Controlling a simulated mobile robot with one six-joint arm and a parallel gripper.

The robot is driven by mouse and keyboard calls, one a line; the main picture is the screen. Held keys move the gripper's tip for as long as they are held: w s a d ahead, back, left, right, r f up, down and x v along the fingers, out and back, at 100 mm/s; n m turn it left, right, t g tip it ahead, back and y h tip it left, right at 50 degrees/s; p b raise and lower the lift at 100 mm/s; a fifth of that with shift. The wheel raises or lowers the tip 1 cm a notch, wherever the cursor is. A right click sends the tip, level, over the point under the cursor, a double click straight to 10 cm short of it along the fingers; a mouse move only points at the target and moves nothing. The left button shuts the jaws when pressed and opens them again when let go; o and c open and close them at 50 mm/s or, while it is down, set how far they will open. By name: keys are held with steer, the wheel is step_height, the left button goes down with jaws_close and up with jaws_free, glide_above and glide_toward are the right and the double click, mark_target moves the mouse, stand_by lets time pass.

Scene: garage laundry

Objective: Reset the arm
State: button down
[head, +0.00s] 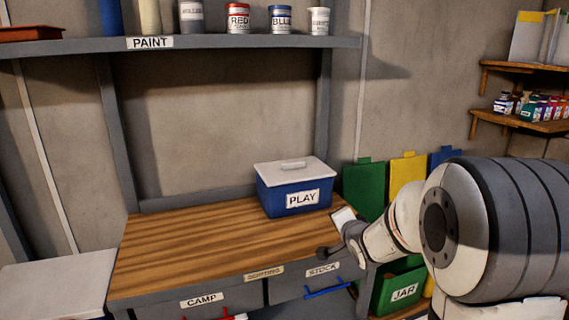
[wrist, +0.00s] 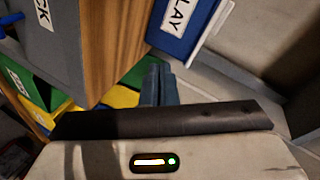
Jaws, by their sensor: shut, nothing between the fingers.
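My arm reaches in from the right in the head view, in front of the workbench's right end. My gripper shows in the wrist view (wrist: 158,72) with its two dark fingers together and nothing between them. In the head view a dark part of the arm's end is near the bench's front right corner; the fingers are hard to make out there. The gripper appears clear of the blue PLAY box (head: 278,197), which stands on the bench top with its pale lid on. The box also shows at the top of the wrist view (wrist: 180,27).
The wooden workbench (head: 190,245) is otherwise bare. Below it are the CAMP drawer (head: 235,299) and STOCK drawer (head: 290,288). A green JAR bin (head: 388,295) sits low at right. A PAINT shelf (head: 220,42) with cans hangs above. Small bottles (head: 535,106) stand on right shelves.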

steer(key=s+a+r+n+g+h+p, duration=0.1)
steer(key=s+n+g, duration=1)
steer(key=s, duration=2.2)
step_height(320, 180, up, 2)
steer(key=p, duration=0.4)
steer(key=shift+s+a+r+g+p, duration=0.15)
steer(key=shift+r+g+p, duration=0.05)
steer(key=shift+g+p, duration=0.1)
